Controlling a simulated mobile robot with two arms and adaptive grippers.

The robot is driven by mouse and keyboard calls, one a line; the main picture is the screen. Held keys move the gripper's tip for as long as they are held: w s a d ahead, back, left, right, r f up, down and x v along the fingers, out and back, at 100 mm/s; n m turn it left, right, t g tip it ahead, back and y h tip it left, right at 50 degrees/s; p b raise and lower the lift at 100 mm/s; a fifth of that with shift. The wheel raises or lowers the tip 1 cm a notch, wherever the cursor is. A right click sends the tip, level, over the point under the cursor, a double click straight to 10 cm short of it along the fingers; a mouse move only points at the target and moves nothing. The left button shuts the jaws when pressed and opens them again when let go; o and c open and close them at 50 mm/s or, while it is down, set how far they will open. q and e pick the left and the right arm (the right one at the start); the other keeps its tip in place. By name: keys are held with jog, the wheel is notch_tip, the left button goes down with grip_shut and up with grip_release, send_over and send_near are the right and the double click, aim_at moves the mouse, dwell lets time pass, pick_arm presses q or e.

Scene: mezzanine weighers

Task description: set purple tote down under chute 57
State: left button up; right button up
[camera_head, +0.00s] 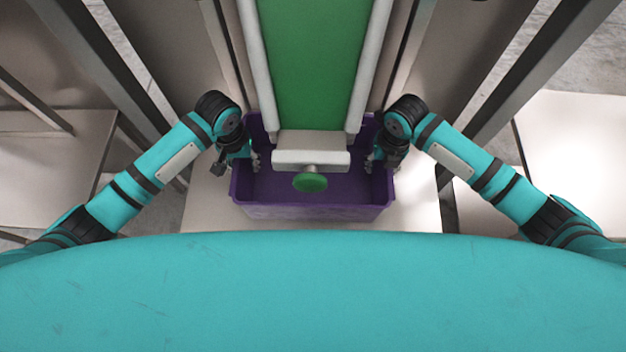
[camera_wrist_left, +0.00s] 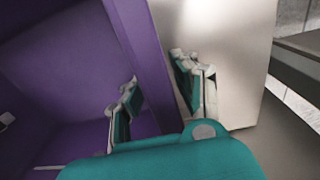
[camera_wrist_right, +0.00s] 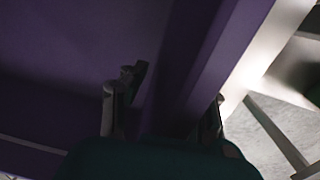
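The purple tote (camera_head: 318,213) stands level below the chute's lower end, with its front part showing. My left gripper (camera_head: 243,158) is at its left wall and my right gripper (camera_head: 381,160) is at its right wall. In the left wrist view, my left fingers (camera_wrist_left: 158,95) straddle the tote wall (camera_wrist_left: 140,50), one inside and one outside, close against it. In the right wrist view, my right fingers (camera_wrist_right: 165,110) also straddle the wall (camera_wrist_right: 195,55); that view is dark and the outer finger is partly hidden. The tote's back part is hidden under the chute.
A pale platform (camera_head: 205,213) shows around the tote. Grey posts (camera_head: 540,70) flank the chute. Another pale surface (camera_head: 575,140) lies at right.

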pick_arm(q)
jog(key=r, duration=1)
jog(key=shift+a+r, duration=0.2)
jog(key=shift+r, duration=0.6)
pick_arm(e)
jog(key=shift+r, duration=0.2)
jog(key=r, duration=1.1)
jog(key=shift+d+r, duration=0.25)
jog(key=shift+r, duration=0.1)
jog(key=shift+f, duration=0.1)
